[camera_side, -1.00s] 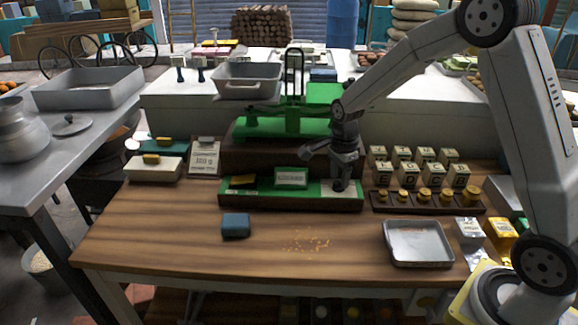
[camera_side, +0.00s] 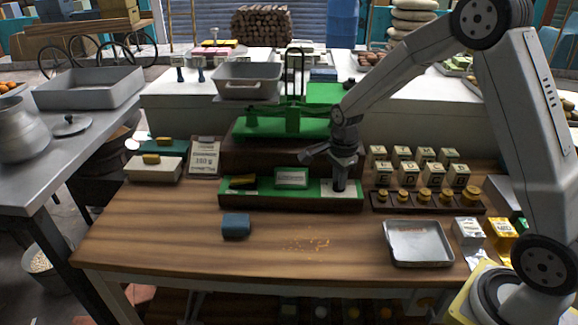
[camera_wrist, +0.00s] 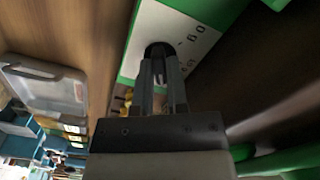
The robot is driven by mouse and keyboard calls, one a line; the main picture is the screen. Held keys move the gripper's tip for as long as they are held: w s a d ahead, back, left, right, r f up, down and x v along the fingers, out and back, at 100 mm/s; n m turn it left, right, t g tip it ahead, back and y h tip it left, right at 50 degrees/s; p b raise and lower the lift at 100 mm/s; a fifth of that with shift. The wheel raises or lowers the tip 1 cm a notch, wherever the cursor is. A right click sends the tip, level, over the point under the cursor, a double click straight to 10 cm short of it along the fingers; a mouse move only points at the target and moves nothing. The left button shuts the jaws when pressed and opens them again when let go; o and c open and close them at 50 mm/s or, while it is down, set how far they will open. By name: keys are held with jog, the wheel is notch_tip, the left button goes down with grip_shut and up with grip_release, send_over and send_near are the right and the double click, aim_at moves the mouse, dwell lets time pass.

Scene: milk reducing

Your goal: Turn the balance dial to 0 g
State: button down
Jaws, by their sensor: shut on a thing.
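The green balance (camera_side: 290,127) stands on a dark block at the back of the wooden table. In front of it is a green-faced panel (camera_side: 262,200) with a white dial plate at its right end. In the wrist view the dial plate (camera_wrist: 182,28) shows printed numbers and marks. The round black dial (camera_wrist: 157,49) sits on it, between my fingertips. My gripper (camera_side: 340,186) points down at the plate, and in the wrist view my gripper (camera_wrist: 160,72) is shut on the dial. The dial's pointer and exact reading are hidden by the fingers.
Small lettered boxes and a rack of brass weights (camera_side: 424,201) stand close to the right of the panel. The middle front of the table is mostly clear.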

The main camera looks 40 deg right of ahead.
jog(key=n, duration=0.5)
jog(key=shift+n, duration=0.3)
jog(key=n, duration=1.2)
jog(key=shift+n, duration=0.3)
jog(key=n, duration=0.5)
jog(key=shift+n, duration=0.3)
jog(key=c, duration=0.6)
grip_release()
jog(key=shift+c, duration=0.2)
